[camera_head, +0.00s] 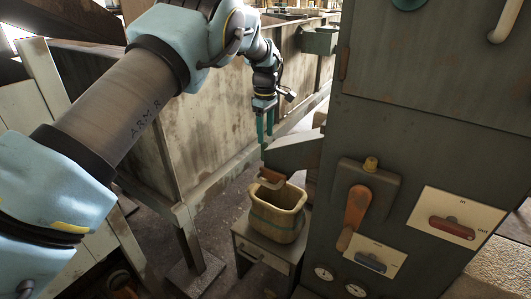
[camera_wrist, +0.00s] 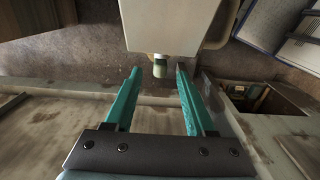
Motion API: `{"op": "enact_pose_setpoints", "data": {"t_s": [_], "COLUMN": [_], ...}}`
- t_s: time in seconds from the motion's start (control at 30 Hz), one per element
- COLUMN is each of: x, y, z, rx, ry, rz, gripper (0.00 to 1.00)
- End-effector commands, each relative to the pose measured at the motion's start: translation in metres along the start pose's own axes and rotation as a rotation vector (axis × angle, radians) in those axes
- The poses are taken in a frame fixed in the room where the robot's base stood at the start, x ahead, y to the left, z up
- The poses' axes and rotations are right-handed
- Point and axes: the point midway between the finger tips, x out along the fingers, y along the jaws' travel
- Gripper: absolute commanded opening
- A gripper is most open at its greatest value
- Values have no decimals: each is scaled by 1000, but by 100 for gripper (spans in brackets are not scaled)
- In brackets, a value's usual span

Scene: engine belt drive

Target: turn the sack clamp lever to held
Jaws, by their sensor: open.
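A short orange-brown handle (camera_head: 272,176) sits at the low end of a grey spout (camera_head: 293,153), just above an open tan sack (camera_head: 278,212). It looks like the sack clamp lever, but no label on it is readable and its setting cannot be told. My gripper (camera_head: 265,135) hangs with its teal fingers pointing down, above and slightly left of the handle, apart from it. In the wrist view my gripper (camera_wrist: 155,85) is open, with nothing between the fingers. A green-tipped peg (camera_wrist: 160,67) under a pale housing (camera_wrist: 172,25) shows beyond the fingertips.
The sack stands on a small grey stand (camera_head: 262,249). A grey cabinet (camera_head: 410,130) on the right carries a larger orange lever (camera_head: 355,212), a red handle (camera_head: 452,227) on an in/out plate and small dials. A long wooden bin (camera_head: 215,115) stands behind my gripper.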

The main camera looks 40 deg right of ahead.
Motion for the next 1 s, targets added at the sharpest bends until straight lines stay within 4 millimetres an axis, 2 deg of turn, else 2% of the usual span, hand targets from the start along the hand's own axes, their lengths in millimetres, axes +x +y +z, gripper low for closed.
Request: {"op": "enact_pose_setpoints", "data": {"t_s": [0.2,0.43,0.6,0.87,1.0], "x": [41,74,84,85,85], "y": [-1,-1,0,0,0], "z": [-1,-1,-1,-1,-1], "rx": [1,1,1,1,1], "ry": [0,0,0,0,0], "rz": [-3,-2,0,1,1], "gripper": [55,55,55,55,40]}}
